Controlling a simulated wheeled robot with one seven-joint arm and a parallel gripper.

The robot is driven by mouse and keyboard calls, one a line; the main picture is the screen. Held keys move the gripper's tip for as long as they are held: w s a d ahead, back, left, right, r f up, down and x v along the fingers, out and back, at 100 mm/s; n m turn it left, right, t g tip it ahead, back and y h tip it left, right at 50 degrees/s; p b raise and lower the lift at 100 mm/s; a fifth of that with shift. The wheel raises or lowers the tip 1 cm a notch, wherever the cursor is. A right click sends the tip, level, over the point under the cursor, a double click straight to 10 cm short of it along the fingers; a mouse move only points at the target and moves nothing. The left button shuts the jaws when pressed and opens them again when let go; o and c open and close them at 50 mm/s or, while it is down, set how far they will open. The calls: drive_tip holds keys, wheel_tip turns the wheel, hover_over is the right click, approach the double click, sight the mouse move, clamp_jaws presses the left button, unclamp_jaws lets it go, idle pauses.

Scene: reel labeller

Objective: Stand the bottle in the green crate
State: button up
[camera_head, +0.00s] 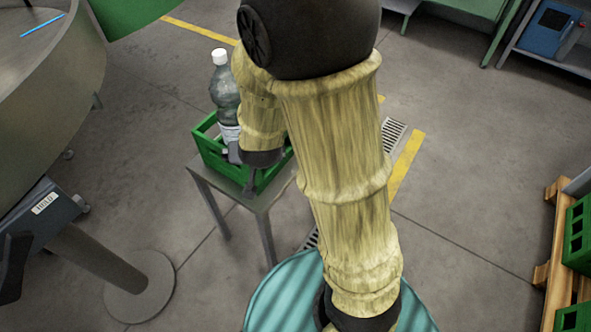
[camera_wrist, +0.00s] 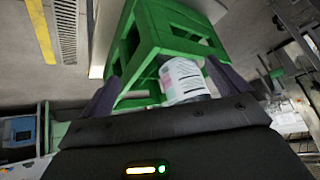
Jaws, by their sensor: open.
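The clear bottle (camera_head: 225,92) with a white cap and pale label stands upright in the green crate (camera_head: 211,160), towards its back left. Its lower end is hidden by the crate wall. My gripper (camera_head: 243,172) is at the crate's near side, close to the bottle, partly hidden by my arm. In the wrist view my gripper (camera_wrist: 165,75) is open, with one dark finger on each side of the picture. The bottle's label (camera_wrist: 184,78) shows between the fingers, with the crate (camera_wrist: 160,38) beyond. I cannot tell whether a finger touches the bottle.
The crate sits on a small grey table (camera_head: 258,202). A round grey table (camera_head: 52,80) stands at the left. A teal striped surface (camera_head: 290,292) is below my arm. More green crates (camera_head: 577,240) are on a wooden pallet at the right. The floor at right centre is clear.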

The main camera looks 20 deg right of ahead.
drive_tip(key=s+d+r+n+g, duration=0.2)
drive_tip(key=s+d+r+g, duration=0.1)
drive_tip(key=s+d, duration=0.4)
drive_tip(key=s+g, duration=0.1)
drive_tip(key=s, duration=0.2)
drive_tip(key=shift+s+r+n+g, duration=0.2)
drive_tip(key=shift+s+n+g, duration=0.1)
drive_tip(key=shift+s, duration=0.05)
drive_tip(key=w+p+v, duration=0.2)
drive_tip(key=p+v, duration=0.8)
drive_tip(key=p, duration=0.1)
drive_tip(key=w+r+p+v, duration=0.1)
drive_tip(key=w+p+v, duration=0.1)
drive_tip(key=p+v, duration=0.9)
drive_tip(key=shift+w+r, duration=0.2)
drive_tip(key=shift+w, duration=0.15)
